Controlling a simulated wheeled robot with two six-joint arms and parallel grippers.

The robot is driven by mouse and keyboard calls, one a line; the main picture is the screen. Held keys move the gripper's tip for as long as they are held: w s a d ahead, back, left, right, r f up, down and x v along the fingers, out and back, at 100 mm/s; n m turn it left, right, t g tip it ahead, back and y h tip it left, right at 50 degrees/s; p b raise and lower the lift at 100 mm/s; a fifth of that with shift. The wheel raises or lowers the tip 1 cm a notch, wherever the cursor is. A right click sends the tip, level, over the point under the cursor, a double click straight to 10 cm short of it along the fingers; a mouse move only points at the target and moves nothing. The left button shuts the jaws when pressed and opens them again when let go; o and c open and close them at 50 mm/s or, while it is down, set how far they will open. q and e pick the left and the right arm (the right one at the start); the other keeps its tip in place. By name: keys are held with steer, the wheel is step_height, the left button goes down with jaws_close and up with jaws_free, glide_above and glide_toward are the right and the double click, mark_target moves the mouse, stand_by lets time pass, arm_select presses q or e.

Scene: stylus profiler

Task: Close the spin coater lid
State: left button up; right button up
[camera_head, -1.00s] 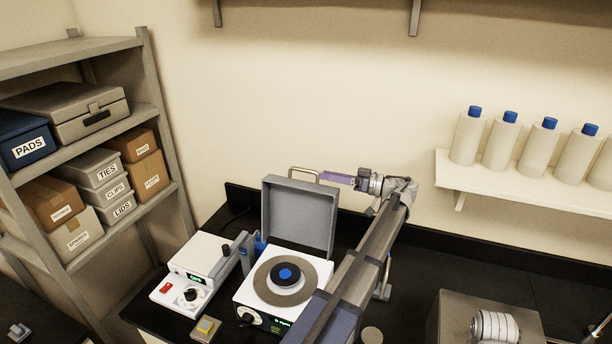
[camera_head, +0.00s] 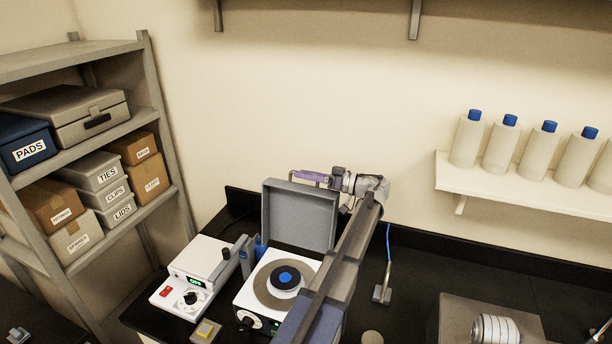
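The spin coater (camera_head: 247,295) is a white box with a round grey bowl and a blue-centred disc (camera_head: 285,279) on top. Its square grey lid (camera_head: 298,215) stands open, upright at the back of the box. A metal handle is on the lid's top edge. I do not see my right gripper.
A white device (camera_head: 195,277) with a red switch and a dark knob stands left of the coater. A small yellow-topped block (camera_head: 205,331) lies in front. A grey box (camera_head: 457,318) is at the right. The black bench (camera_head: 430,265) behind it is clear.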

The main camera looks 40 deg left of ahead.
arm_select(q)
jaws_close()
stand_by(1.2)
